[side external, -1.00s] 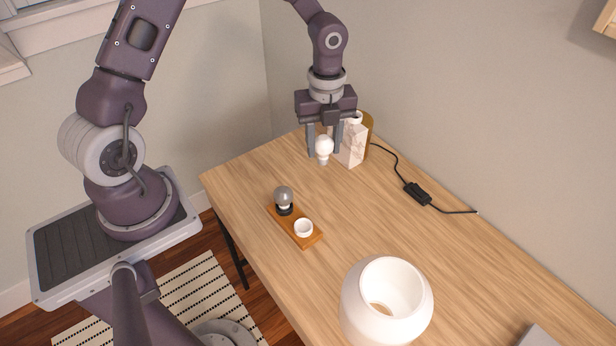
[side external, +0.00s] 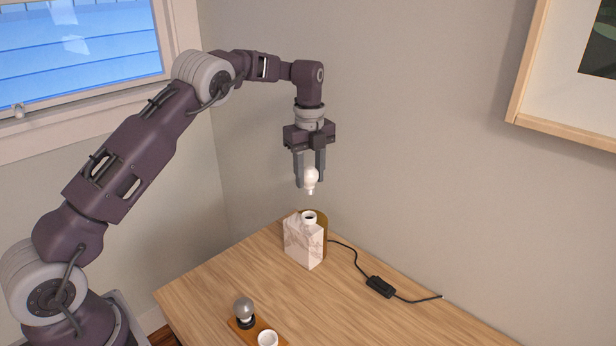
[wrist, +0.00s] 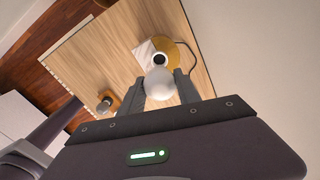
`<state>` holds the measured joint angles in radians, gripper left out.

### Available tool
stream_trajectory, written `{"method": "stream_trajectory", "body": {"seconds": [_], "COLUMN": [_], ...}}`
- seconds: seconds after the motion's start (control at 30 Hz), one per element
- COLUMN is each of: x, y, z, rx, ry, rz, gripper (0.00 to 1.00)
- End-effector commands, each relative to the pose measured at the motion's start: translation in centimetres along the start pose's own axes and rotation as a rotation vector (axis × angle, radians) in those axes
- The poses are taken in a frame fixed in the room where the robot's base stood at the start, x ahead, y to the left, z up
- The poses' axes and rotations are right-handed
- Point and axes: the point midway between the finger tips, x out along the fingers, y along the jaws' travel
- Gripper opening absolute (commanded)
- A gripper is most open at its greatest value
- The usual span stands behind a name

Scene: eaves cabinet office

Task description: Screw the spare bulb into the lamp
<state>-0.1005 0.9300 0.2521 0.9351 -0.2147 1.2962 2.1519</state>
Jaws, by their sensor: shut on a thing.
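My gripper (side external: 310,177) is shut on a white bulb (side external: 311,179), which hangs upright with its base pointing down. The lamp (side external: 304,245) stands below on the table: a white marble block with a brass-coloured round part behind it and a white socket (side external: 309,217) facing up. The bulb is well above the socket and apart from it, roughly over it in the side view. In the wrist view the bulb (wrist: 159,84) sits between the fingers, and the dark socket opening (wrist: 159,60) shows just beyond it.
A black cord with a switch (side external: 380,287) runs right from the lamp. A picture frame (side external: 535,75) hangs on the wall. The table middle is clear.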

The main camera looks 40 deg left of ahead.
Motion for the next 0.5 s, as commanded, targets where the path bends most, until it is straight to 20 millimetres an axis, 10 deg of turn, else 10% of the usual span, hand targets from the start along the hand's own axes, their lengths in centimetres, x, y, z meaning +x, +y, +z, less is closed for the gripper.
{"method": "stream_trajectory", "body": {"seconds": [0.5], "x": [5.3], "y": [0.1], "z": [0.1], "rx": [-0.001], "ry": [-0.001], "rz": [0.002], "gripper": [0.13]}}
